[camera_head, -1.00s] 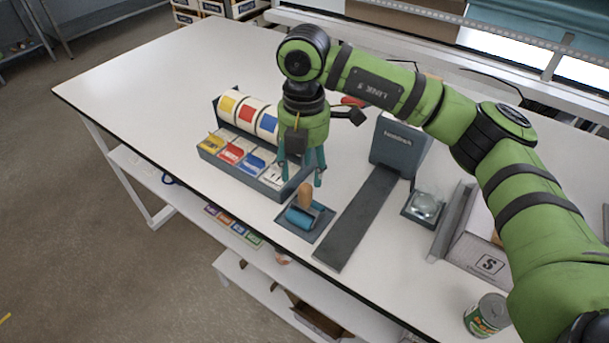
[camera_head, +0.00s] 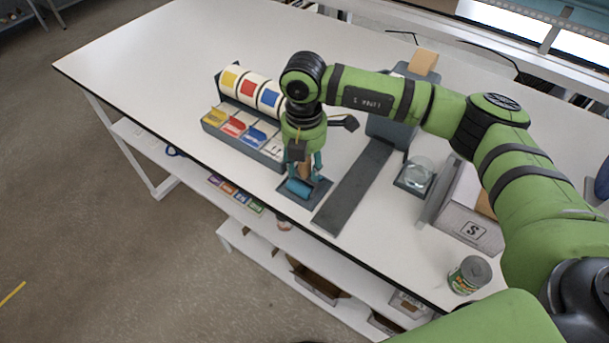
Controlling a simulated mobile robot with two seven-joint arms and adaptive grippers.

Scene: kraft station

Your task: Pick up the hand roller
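The hand roller has a blue-teal cylinder (camera_head: 299,188) and an upright wooden handle. It sits on a small dark square pad (camera_head: 318,190) near the table's front edge. My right gripper (camera_head: 304,171) points down over the roller. Its two teal fingers are apart, one on each side of the handle, and look open. The upper part of the handle is hidden by the gripper. I cannot tell if the fingers touch it. My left gripper is not in view.
A rack of colored label rolls (camera_head: 250,92) stands left of my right gripper. A dark flat board (camera_head: 352,190) lies to the right of the pad, with a glass jar (camera_head: 420,172), a box (camera_head: 470,215) and a can (camera_head: 469,275) further right. The table's left part is clear.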

